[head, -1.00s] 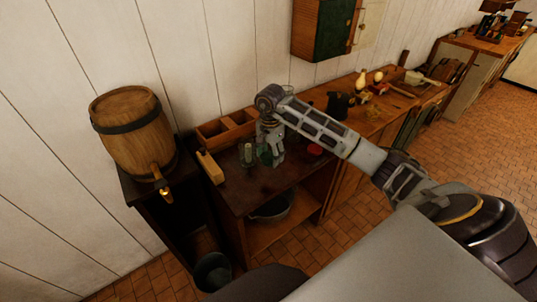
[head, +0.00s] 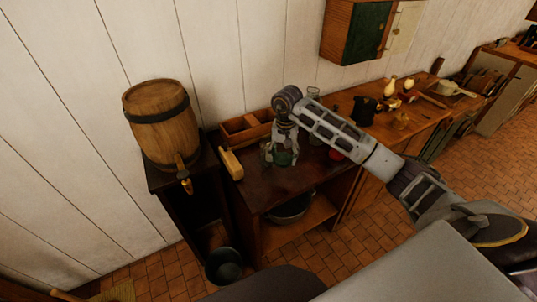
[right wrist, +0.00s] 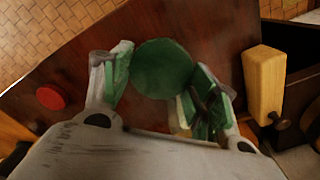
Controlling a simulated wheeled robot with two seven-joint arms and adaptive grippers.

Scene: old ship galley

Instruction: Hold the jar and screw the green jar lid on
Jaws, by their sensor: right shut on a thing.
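My right gripper (head: 281,160) hangs down over the dark tabletop in the head view, with its fingers around the green jar lid (head: 284,157). In the right wrist view the lid (right wrist: 163,68) is a round green disc between the two fingers of that gripper (right wrist: 160,78), which is shut on it. A clear glass jar (head: 267,151) seems to stand at the gripper's left side in the head view, partly hidden by the fingers. I cannot tell whether the lid touches its rim. My left gripper is not in view.
A red lid (head: 336,154) lies right of the gripper. A pale wooden block (head: 231,164) and a divided wooden box (head: 245,128) are at the left. Another glass jar (head: 313,96) stands behind. A barrel (head: 162,125) stands further left, and a black pitcher (head: 364,110) at the right.

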